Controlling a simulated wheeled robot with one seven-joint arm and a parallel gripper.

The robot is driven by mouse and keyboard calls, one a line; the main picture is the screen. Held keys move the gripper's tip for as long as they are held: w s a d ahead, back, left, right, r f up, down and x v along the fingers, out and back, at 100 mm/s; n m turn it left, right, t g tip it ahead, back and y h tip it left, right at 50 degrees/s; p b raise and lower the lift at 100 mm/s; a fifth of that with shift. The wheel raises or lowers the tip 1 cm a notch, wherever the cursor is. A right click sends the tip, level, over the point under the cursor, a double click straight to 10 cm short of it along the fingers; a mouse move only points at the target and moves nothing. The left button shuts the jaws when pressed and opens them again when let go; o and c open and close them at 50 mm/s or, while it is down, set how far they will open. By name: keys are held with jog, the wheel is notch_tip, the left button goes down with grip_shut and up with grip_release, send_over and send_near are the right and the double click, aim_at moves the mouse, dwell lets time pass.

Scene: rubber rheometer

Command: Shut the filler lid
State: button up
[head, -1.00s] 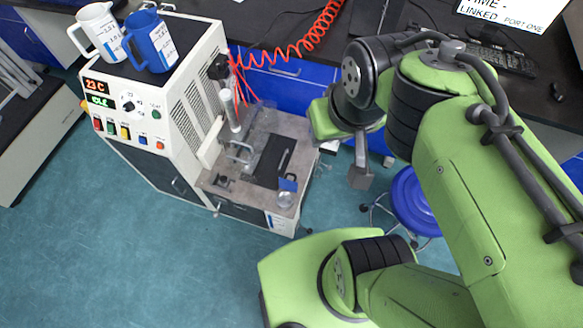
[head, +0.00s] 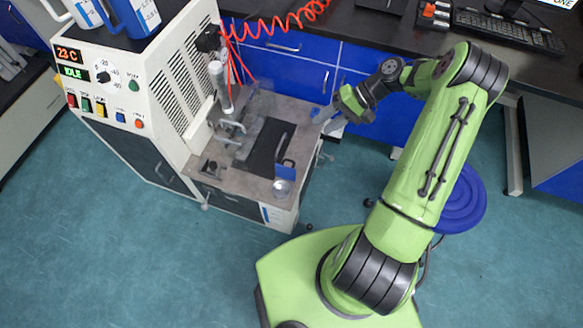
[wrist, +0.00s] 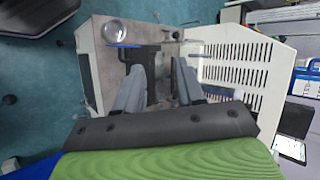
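The machine's work deck (head: 300,118) is a brown-grey surface beside the white cabinet. A small dark fitting (head: 210,167) near its front left corner looks like the filler with its lid; it is too small to tell how the lid stands. My gripper (head: 332,123) is beyond the deck's right edge, apart from the fitting. In the wrist view, the two grey fingers of my gripper (wrist: 158,75) are spread apart with nothing between them, pointing over the deck. I cannot make out the lid surely in that view.
A clamp assembly (head: 230,135) stands at the deck's left, under a vertical cylinder (head: 221,85) and red coiled hoses. A dark plate with a handle, a blue piece (head: 285,171) and a clear round dish (head: 282,188) lie on the deck. A blue stool (head: 462,205) stands at right.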

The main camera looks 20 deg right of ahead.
jog(key=s+d+f+m+t+y+b, duration=0.1)
jog(key=d+f+m+t+y+b, duration=0.15)
jog(key=f, duration=0.65)
jog(key=d+f+m+t+y+b, duration=0.1)
jog(key=f+t+y+b, duration=0.15)
jog(key=f, duration=0.65)
jog(key=m+t+b, duration=0.4)
jog(key=t, duration=0.1)
send_near(292, 161)
jog(key=x, duration=1)
jog(key=shift+w+f+p, duration=0.15)
jog(key=shift+f+p, duration=0.15)
jog(key=shift+p, duration=0.05)
grip_shut()
